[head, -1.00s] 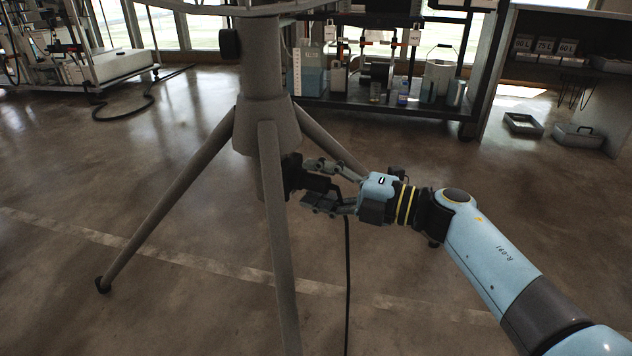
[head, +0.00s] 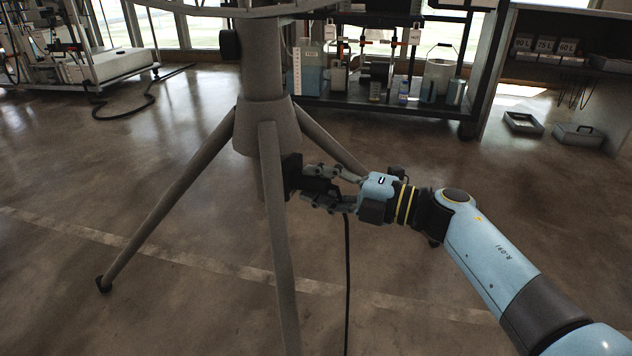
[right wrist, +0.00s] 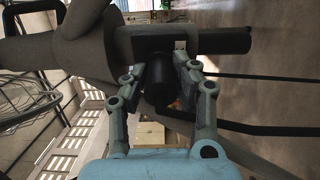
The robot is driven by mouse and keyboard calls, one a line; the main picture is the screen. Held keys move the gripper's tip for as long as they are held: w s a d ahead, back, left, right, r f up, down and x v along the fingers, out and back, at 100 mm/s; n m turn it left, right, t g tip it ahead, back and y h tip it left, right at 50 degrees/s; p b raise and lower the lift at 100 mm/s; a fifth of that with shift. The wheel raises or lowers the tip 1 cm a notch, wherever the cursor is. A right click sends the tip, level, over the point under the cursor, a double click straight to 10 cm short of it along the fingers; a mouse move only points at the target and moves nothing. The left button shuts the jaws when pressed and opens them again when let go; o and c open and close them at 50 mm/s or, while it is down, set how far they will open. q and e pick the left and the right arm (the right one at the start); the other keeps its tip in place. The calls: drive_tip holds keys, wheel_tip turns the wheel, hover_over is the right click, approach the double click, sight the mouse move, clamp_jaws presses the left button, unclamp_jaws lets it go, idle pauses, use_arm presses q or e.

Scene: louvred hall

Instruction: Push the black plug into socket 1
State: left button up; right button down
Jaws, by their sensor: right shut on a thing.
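The black plug (head: 318,185) is between the fingers of my right gripper (head: 306,184), which is shut on it. It also shows in the right wrist view (right wrist: 158,84) as a dark cylinder, its front end at a dark socket bar (right wrist: 222,40). In the head view the dark socket block (head: 292,174) is on the grey stand, and the plug's front end is against or very close to it. I cannot tell how deep the plug sits. No socket number is readable. A black cable (head: 347,270) hangs below the gripper. My left gripper is out of view.
The grey tripod stand (head: 262,128) has a front leg (head: 279,240) just left of the socket block. A shelf rack (head: 385,103) with containers stands behind. A trolley (head: 120,68) is far left. The floor around the stand is mostly clear.

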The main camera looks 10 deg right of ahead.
sight(328, 185)
drive_tip(key=shift+s+d+f, duration=0.1)
drive_tip(key=shift+p+v, duration=0.7)
drive_tip(key=shift+v, duration=2)
drive_tip(key=shift+s+d, duration=0.3)
drive_tip(key=shift+d, duration=0.3)
